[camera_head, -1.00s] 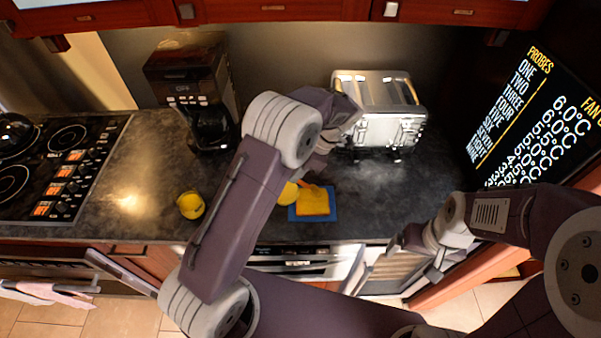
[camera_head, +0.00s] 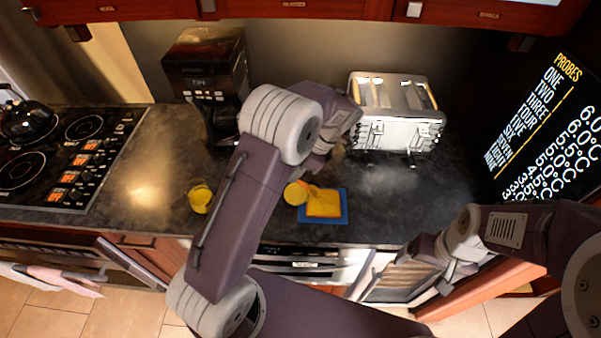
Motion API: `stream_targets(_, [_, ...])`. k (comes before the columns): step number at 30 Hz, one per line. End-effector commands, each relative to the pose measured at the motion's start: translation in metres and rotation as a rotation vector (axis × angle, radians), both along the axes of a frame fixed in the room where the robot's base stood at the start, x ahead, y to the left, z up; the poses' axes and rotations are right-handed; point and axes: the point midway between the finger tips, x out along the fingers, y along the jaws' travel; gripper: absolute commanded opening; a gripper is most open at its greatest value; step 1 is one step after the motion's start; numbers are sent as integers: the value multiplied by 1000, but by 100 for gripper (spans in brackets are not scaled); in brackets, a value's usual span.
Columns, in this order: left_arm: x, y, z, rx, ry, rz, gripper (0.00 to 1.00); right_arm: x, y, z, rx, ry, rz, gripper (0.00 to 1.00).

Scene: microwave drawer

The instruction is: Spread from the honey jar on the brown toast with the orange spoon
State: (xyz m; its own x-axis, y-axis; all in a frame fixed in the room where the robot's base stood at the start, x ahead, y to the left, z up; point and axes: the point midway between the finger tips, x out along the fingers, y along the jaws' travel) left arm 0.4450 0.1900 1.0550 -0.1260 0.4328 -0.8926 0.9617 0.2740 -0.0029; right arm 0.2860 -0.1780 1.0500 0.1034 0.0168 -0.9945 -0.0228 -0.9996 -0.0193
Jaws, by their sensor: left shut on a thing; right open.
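A golden-orange toast slice (camera_head: 323,204) lies on a blue board (camera_head: 341,218) near the counter's front edge. A round yellow container (camera_head: 295,194) stands just left of it, and another yellow container (camera_head: 200,197) stands further left. I cannot tell which is the honey jar. A small orange piece, seemingly the orange spoon (camera_head: 315,189), shows at the toast's upper left edge. My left gripper (camera_head: 317,172) is above the toast and container, partly hidden by its wrist, and is shut on what seems to be the spoon. My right gripper (camera_head: 415,268) is open and empty, in front of the counter.
A silver toaster (camera_head: 399,130) stands behind the toast, and a black coffee maker (camera_head: 205,75) stands at the back left. A stove (camera_head: 62,155) with a kettle (camera_head: 27,120) is at far left. The dark counter (camera_head: 415,200) is clear right of the toast.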

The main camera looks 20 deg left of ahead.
Motion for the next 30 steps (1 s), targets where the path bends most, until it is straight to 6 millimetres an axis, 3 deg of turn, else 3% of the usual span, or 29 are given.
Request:
stream_targets(11, [-1,1,0,2,3,-1,0,0,0,0,0,0,0,92])
stream_targets(24, [6,-23,2,0,2,-1,0,0,0,8,0,0,0,92])
stream_targets(30, [7,-25,2,1,2,0,0,0,0,8,0,0,0,92])
